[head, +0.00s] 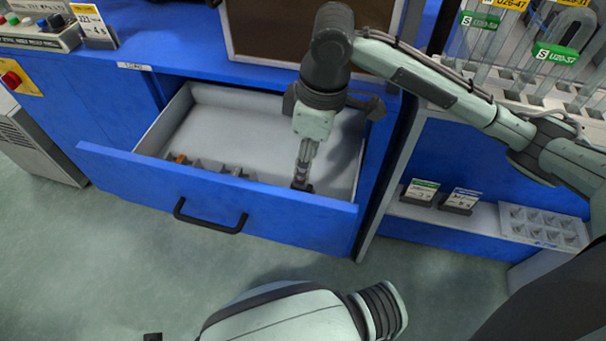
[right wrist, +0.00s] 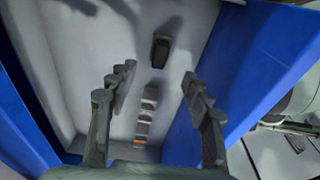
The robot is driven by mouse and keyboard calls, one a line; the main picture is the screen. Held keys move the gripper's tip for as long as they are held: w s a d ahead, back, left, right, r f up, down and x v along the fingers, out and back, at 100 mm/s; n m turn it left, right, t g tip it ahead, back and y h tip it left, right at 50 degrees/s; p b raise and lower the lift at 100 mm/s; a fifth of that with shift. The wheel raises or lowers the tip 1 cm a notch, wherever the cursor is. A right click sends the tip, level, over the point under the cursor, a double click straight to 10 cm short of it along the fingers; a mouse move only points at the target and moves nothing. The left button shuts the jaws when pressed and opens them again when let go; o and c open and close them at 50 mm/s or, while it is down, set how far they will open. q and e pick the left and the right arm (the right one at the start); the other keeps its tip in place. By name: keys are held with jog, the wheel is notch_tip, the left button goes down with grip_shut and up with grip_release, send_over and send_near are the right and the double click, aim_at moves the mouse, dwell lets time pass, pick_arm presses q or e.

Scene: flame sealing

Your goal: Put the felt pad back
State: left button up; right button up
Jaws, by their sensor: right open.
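The blue drawer (head: 300,212) stands open, with a pale grey inside. My right gripper (head: 303,178) reaches down into its right part, with its fingers apart. In the right wrist view my right gripper (right wrist: 158,85) is open and nothing is between its fingertips. A small dark block (right wrist: 160,50) lies on the drawer floor beyond the fingertips, apart from them. It may be the felt pad, but I cannot tell. My left gripper is not in view; only part of my left arm shows at the bottom of the head view.
A row of small pieces, one orange-brown (head: 180,158), lies along the drawer's front wall. A shelf at right holds two label stands (head: 421,191) and a grey tray with cups (head: 543,226). Glass strips stand in a rack (head: 560,92) at the upper right. The drawer's back left is clear.

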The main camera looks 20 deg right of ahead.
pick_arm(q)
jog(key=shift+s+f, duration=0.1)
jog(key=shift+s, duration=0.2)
pick_arm(e)
notch_tip(320, 180, up, 3)
jog(key=shift+s+d+r, duration=0.15)
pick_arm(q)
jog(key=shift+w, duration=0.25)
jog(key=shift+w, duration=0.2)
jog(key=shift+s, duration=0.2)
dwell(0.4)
